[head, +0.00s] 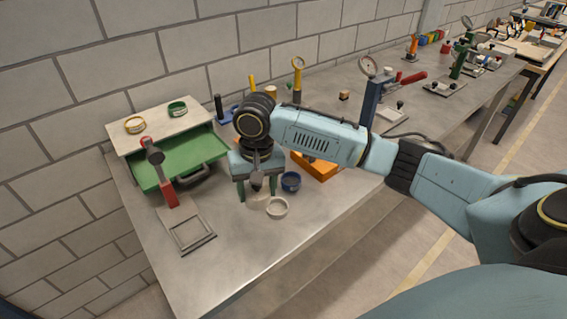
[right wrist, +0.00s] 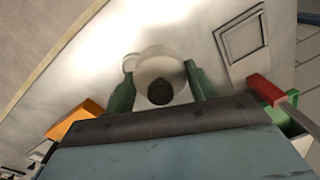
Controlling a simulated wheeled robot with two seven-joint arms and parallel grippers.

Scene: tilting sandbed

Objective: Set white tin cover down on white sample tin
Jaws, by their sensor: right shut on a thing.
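My right gripper (head: 257,188) points down over the bench and is shut on the white tin cover (head: 256,201). In the right wrist view, the cover (right wrist: 158,66) is a pale disc with a dark knob (right wrist: 160,92), between the green fingers of the gripper (right wrist: 161,92). The white sample tin (head: 277,208) stands on the bench just right of the cover in the head view. In the right wrist view, the tin (right wrist: 129,62) shows only as a sliver at the cover's left, the rest hidden. My left gripper is out of view.
A blue tin (head: 290,182) and an orange block (head: 318,167) stand close behind the sample tin. The front bench is clear.

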